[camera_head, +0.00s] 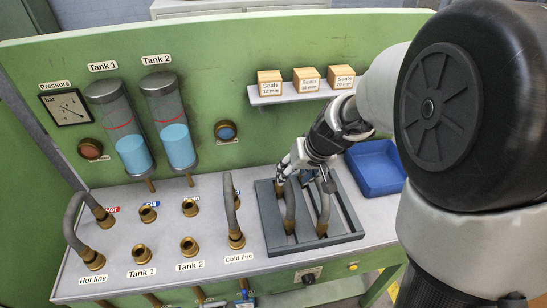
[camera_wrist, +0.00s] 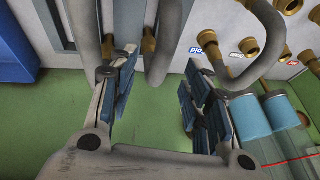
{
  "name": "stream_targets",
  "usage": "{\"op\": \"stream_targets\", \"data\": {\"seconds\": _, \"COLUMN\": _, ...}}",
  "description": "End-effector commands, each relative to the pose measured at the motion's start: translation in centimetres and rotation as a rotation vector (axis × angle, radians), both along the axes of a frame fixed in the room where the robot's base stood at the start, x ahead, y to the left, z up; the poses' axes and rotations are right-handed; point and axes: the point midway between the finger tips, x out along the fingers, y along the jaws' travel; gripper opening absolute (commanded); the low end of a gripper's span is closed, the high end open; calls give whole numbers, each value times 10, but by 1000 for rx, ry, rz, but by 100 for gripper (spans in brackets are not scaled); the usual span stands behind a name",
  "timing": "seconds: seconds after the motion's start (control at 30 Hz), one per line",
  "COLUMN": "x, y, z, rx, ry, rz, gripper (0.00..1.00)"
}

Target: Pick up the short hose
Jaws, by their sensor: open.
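Two grey hoses with brass ends stand in the dark rack (camera_head: 355,236) on the bench. The left hose (camera_head: 290,207) and the right hose (camera_head: 324,208) look alike in length, so I cannot tell which is the short one. My gripper (camera_head: 304,178) is open over the back of the rack and partly hides the hose tops. In the wrist view, a grey hose (camera_wrist: 168,40) lies between the open fingertips (camera_wrist: 160,68), apart from both. Another hose (camera_wrist: 84,28) is outside the left finger.
The cold line hose (camera_head: 230,200) arches up left of the rack; it passes near the right finger in the wrist view (camera_wrist: 268,40). A blue bin (camera_head: 375,170) stands right of the rack. A shelf with seal boxes (camera_head: 306,78) hangs above. Brass fittings (camera_head: 188,246) cover the bench's left.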

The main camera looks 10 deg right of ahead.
Motion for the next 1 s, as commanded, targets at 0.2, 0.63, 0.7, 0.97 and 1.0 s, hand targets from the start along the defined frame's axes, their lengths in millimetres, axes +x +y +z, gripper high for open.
{"op": "stream_targets", "data": {"seconds": 0.2, "x": 6, "y": 3, "z": -14, "rx": 0, "ry": 0, "rz": 1, "gripper": 45}}
{"op": "stream_targets", "data": {"seconds": 0.63, "x": 28, "y": 15, "z": -58, "rx": 0, "ry": 1, "rz": 1, "gripper": 45}}
{"op": "stream_targets", "data": {"seconds": 0.7, "x": 28, "y": 15, "z": -58, "rx": 0, "ry": 0, "rz": 1, "gripper": 45}}
{"op": "stream_targets", "data": {"seconds": 0.97, "x": 28, "y": 15, "z": -57, "rx": 0, "ry": -1, "rz": 0, "gripper": 37}}
{"op": "stream_targets", "data": {"seconds": 1.0, "x": 28, "y": 15, "z": -57, "rx": 0, "ry": -1, "rz": 0, "gripper": 35}}
